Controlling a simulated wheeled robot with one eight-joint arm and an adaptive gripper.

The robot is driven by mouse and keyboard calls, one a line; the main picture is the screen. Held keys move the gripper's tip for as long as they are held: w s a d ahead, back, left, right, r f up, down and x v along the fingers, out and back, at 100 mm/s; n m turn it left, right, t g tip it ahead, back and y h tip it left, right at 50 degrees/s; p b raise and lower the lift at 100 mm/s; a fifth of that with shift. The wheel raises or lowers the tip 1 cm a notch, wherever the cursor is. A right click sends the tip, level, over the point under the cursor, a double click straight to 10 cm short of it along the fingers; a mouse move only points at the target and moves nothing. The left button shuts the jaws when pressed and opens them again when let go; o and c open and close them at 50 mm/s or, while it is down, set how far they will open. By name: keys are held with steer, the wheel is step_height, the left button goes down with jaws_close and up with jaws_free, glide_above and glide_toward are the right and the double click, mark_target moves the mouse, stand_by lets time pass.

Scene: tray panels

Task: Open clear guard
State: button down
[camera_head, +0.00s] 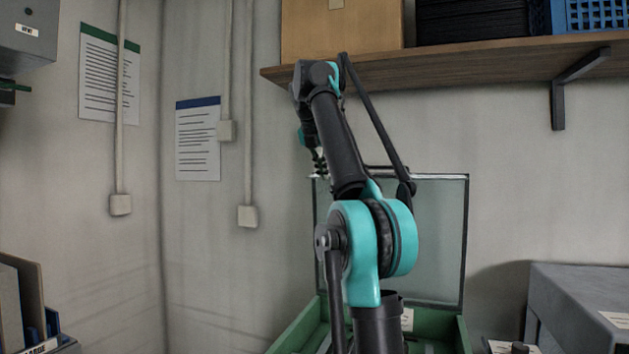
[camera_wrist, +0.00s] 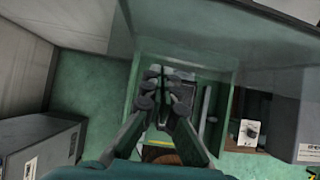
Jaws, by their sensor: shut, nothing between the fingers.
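The clear guard (camera_head: 440,235) is a see-through panel with a dark frame. In the head view it stands about upright at the back of a green tray (camera_head: 291,333), behind my arm. In the wrist view a see-through pane (camera_wrist: 200,35), seemingly the guard, spans the top of the picture. My gripper (camera_head: 319,165) shows small and dark near the guard's upper left corner, partly hidden by my arm. In the wrist view my gripper (camera_wrist: 167,88) is shut and empty, with the green tray's interior behind it. I cannot tell whether it touches the guard.
A wooden shelf (camera_head: 480,62) carrying a box (camera_head: 340,30) and a blue crate (camera_head: 590,14) runs above the guard. A grey case (camera_head: 580,300) stands right of the tray. Files (camera_head: 25,300) stand at the lower left. Wall conduits run at the left.

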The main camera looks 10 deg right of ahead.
steer(key=shift+r, duration=0.1)
stand_by(0.3)
steer(key=s+a+r, duration=0.2)
steer(key=s+a, duration=0.5)
steer(key=s, duration=0.4)
steer(key=shift+a+r, duration=0.2)
steer(key=shift+a, duration=0.05)
steer(key=shift+s+a, duration=0.1)
steer(key=shift+s, duration=0.1)
